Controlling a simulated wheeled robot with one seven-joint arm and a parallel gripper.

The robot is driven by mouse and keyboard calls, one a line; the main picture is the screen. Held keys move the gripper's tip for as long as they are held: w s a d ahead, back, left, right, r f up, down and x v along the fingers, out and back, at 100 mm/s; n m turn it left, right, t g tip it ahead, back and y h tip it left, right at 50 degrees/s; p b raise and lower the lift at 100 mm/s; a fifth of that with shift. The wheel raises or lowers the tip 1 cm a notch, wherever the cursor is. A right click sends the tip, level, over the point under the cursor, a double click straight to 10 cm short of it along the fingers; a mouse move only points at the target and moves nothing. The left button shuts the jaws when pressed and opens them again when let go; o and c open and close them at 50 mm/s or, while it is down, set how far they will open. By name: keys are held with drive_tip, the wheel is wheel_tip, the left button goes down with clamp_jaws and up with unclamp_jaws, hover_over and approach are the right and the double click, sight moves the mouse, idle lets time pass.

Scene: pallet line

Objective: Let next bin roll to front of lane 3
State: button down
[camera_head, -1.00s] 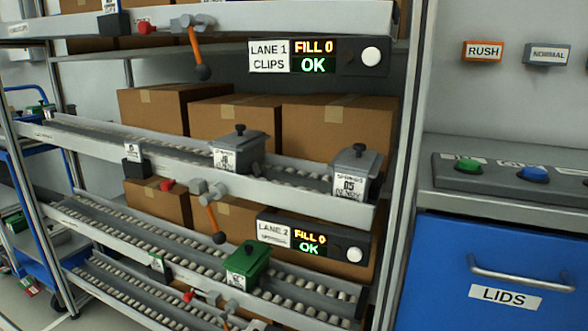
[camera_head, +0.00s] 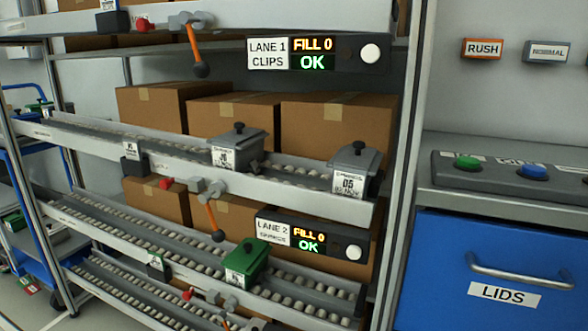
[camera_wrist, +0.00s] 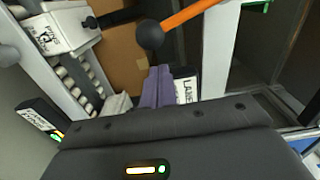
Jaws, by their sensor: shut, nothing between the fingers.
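In the head view a green lidded bin (camera_head: 246,263) sits on the third roller lane down (camera_head: 185,246); that lane's number plate is not in view. An orange lever with a black ball (camera_head: 200,304) hangs below its front rail, cut off by the picture's bottom edge. My gripper (camera_wrist: 158,88) shows only in the wrist view, fingers together and empty. An orange lever (camera_wrist: 195,14) with a black ball (camera_wrist: 150,35) is just beyond the fingertips, apart from them in the picture. A labelled bin (camera_wrist: 65,30) stands beside rollers at upper left.
Two grey bins (camera_head: 237,147) (camera_head: 355,168) stand on the lane above. Displays for lane 1 (camera_head: 318,54) and lane 2 (camera_head: 312,236) read FILL 0, OK. A lane plate (camera_wrist: 187,90) is close right of my fingers. A blue LIDS drawer (camera_head: 490,275) stands at right.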

drive_tip(key=shift+w+a+b, duration=1.2)
drive_tip(key=shift+w+a, duration=0.2)
drive_tip(key=shift+a, duration=2.05)
drive_tip(key=d+p+v, duration=0.1)
drive_tip(key=v, duration=0.7)
drive_tip(key=shift+s, duration=0.25)
drive_tip(key=shift+d, duration=0.15)
